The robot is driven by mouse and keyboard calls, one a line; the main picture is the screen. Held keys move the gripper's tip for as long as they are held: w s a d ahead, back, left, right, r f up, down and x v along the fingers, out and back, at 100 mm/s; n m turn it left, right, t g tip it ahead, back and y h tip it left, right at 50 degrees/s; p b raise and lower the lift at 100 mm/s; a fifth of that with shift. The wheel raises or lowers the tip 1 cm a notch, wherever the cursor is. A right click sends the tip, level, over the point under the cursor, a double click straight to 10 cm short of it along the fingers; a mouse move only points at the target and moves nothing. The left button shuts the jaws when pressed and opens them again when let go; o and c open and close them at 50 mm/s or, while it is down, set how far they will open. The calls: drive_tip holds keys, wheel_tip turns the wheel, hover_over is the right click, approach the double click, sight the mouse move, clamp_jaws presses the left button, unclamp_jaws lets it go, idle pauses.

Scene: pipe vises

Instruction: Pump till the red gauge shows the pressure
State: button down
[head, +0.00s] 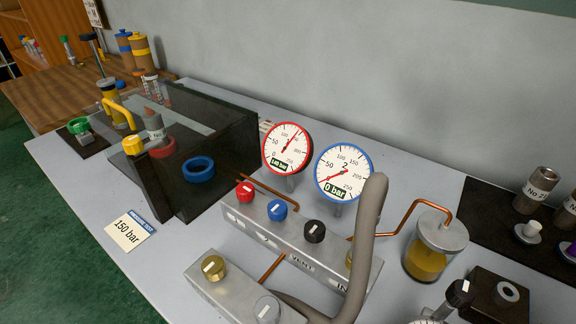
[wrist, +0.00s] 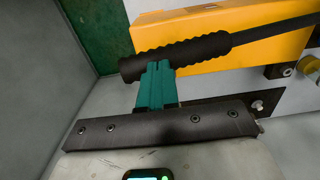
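The red gauge (head: 287,148) stands at the back of the valve block, its needle pointing up and slightly right; its small readout looks like about 140 bar but is hard to read. The blue gauge (head: 344,171) beside it reads 0 bar. A white card (head: 130,231) on the bench says 150 bar. In the wrist view my gripper (wrist: 157,72), with teal fingers, is shut on the black ribbed grip of the pump handle (wrist: 200,48). The handle's bar runs off to the upper right. My gripper is out of the head view.
The valve block (head: 290,241) carries red (head: 245,191), blue (head: 277,210) and black (head: 314,230) knobs. A grey hose (head: 367,240) rises in front of it. A dark clear-walled box (head: 200,125) stands at left. A yellow-orange body (wrist: 245,40) lies behind the handle.

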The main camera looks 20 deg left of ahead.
drive_tip(key=shift+d+f, duration=0.1)
drive_tip(key=shift+f, duration=0.3)
drive_tip(key=shift+r, duration=0.1)
drive_tip(key=r+p, duration=0.1)
drive_tip(key=r, duration=0.1)
drive_tip(key=a+r+p, duration=0.1)
drive_tip(key=r+p, duration=0.1)
drive_tip(key=shift+w+a+r, duration=0.15)
drive_tip(key=shift+w+r, duration=0.05)
drive_tip(key=shift+r, duration=0.3)
wheel_tip(320, 180, up, 5)
drive_tip(key=p, duration=0.4)
